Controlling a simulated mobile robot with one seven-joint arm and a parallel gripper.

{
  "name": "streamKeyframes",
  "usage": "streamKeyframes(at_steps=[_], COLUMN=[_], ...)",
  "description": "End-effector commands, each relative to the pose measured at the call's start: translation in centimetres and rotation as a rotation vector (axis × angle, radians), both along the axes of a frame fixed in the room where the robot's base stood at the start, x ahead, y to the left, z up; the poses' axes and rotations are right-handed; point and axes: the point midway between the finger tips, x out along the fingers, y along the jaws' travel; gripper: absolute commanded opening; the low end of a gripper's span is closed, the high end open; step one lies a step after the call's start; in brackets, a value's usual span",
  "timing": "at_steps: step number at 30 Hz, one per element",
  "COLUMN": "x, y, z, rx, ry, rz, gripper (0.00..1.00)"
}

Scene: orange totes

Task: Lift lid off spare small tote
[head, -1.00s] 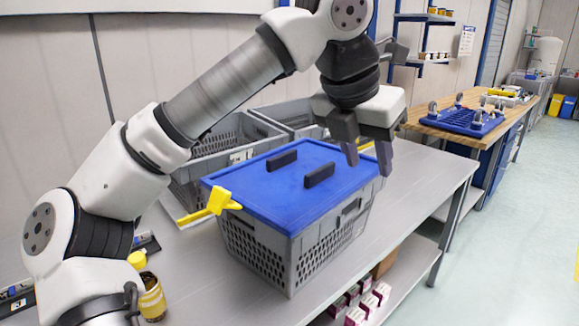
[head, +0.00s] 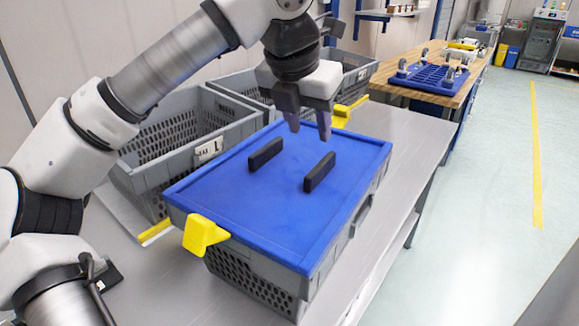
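A grey mesh-sided tote (head: 250,283) stands on the grey metal table. A blue lid (head: 235,198) with two black upright handles lies flat on it; the left handle (head: 266,154) and the right handle (head: 319,172) stand side by side near its middle. A yellow clip (head: 203,233) sits at the lid's near-left edge, and another yellow clip (head: 341,116) shows at its far edge. My gripper (head: 309,135) points down above the lid's far part, beyond the handles. Its two fingers are apart with nothing between them, and it looks clear of the handles.
Open grey totes stand behind, one at the left (head: 187,135) and one farther back (head: 345,72). The table (head: 168,290) has bare room in front. A wooden bench (head: 433,97) with a blue wheeled dolly (head: 430,83) stands at the back right. The floor at the right is clear.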

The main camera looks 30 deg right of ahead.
Motion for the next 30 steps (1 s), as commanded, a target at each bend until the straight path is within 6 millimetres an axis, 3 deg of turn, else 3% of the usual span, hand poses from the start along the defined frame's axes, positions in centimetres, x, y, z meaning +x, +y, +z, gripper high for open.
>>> streamKeyframes(at_steps=[6,14,21,30], x=[0.6,0.7,0.9,1.0], y=[-1.3,-2.1,-3.6,-3.9], z=[-3.4,-5.1,-8.1,-9.2], rx=[0.001,0.0,-0.001,-0.001], ry=[0.003,0.002,0.004,0.0], rz=[-0.002,-0.003,-0.002,-0.001], gripper=[0.4,0.4,0.4,0.4])
